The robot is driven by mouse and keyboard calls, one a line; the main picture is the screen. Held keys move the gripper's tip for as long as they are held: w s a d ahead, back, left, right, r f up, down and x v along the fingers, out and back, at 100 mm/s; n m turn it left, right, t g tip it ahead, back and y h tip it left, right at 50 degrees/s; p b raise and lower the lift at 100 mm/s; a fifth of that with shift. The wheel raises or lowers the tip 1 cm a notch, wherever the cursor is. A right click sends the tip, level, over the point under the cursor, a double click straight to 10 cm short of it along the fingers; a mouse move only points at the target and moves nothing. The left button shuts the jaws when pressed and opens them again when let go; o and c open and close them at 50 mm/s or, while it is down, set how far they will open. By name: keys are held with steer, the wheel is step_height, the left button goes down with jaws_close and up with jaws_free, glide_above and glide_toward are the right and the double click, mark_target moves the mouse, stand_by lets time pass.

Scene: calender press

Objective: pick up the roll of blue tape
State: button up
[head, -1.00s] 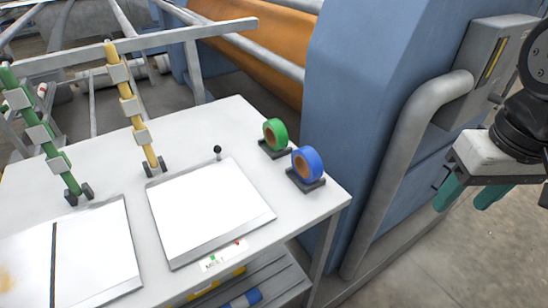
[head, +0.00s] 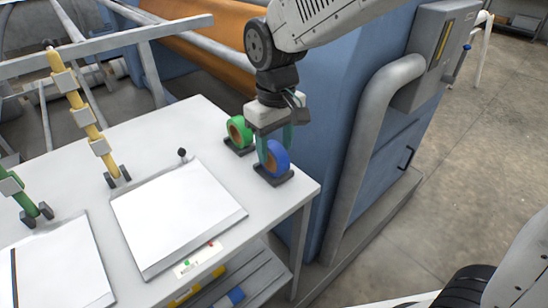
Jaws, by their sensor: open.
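The roll of blue tape (head: 279,159) stands upright in a dark holder (head: 274,178) near the right corner of the white table. My gripper (head: 276,146) points down over it from above. Its teal fingers are open, with their tips at the upper part of the roll. One finger shows in front of the roll's left side; the other is partly hidden behind. I cannot tell whether they touch the tape. A roll of green tape (head: 240,131) stands in its own dark holder just to the left and behind.
The white table (head: 180,130) carries two white sheets on boards (head: 175,213), a small black knob (head: 183,154), and green and yellow posts (head: 92,130). A blue machine (head: 350,95) with a thick grey pipe (head: 365,140) rises close behind and right of my gripper.

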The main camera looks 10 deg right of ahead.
mark_target(273, 160)
steer(key=f, duration=0.5)
steer(key=shift+w+a+f, duration=0.15)
steer(key=shift+w, duration=0.2)
steer(key=c, duration=1.1)
steer(key=shift+r, duration=0.7)
step_height(273, 160, up, 2)
steer(key=shift+r, duration=0.15)
steer(key=s+a, duration=0.2)
steer(key=s, duration=0.2)
steer(key=s+a+r, duration=0.1)
steer(key=s+a, duration=0.1)
steer(key=s, duration=0.3)
steer(key=s+a, duration=0.3)
steer(key=s, duration=0.2)
steer(key=shift+s+r, duration=0.15)
steer(key=shift+r, duration=0.05)
